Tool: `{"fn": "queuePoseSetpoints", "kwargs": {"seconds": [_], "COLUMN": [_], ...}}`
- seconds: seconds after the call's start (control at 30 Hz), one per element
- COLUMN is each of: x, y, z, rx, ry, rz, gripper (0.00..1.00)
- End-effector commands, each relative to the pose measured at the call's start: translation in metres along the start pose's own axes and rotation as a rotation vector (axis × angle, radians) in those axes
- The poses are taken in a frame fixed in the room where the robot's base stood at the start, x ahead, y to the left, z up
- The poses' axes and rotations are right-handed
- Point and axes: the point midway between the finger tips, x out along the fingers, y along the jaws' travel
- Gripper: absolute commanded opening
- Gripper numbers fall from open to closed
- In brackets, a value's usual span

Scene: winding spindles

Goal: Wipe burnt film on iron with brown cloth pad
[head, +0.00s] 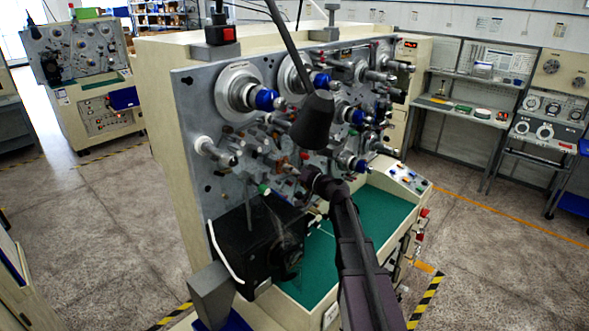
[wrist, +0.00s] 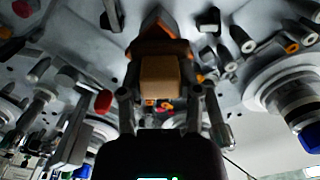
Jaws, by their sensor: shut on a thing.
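In the wrist view my gripper (wrist: 160,97) points at the grey face of the winding machine. Its two fingers are shut on the brown cloth pad (wrist: 160,75), a small tan block held between them. Just beyond the pad is a dark, pointed piece with brown-orange edges (wrist: 157,22), which may be the iron. I cannot tell whether the pad touches it. No burnt film can be made out. In the head view my arm reaches up to the middle of the machine front, and the gripper end is small and dark there; pad and iron cannot be picked out.
The winding machine (head: 200,150) carries several spindles with blue ends (head: 266,99) close around my arm. A black lamp (head: 313,122) hangs in front of the panel. A green tray surface (head: 375,217) lies below. In the wrist view, pegs and a red knob (wrist: 103,101) crowd the sides.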

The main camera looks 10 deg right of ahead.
Motion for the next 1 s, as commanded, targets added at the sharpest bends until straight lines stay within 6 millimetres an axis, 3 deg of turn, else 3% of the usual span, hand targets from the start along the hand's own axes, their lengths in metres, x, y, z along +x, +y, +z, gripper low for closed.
{"fn": "queuePoseSetpoints", "kwargs": {"seconds": [0.33, 0.77, 1.0], "x": [-0.002, -0.002, -0.015], "y": [-0.014, -0.014, -0.015], "z": [0.013, 0.013, 0.013], "rx": [0.000, 0.000, 0.000], "ry": [0.000, 0.000, 0.001], "rz": [0.000, 0.000, 0.001], "gripper": [0.06, 0.06, 0.06]}}
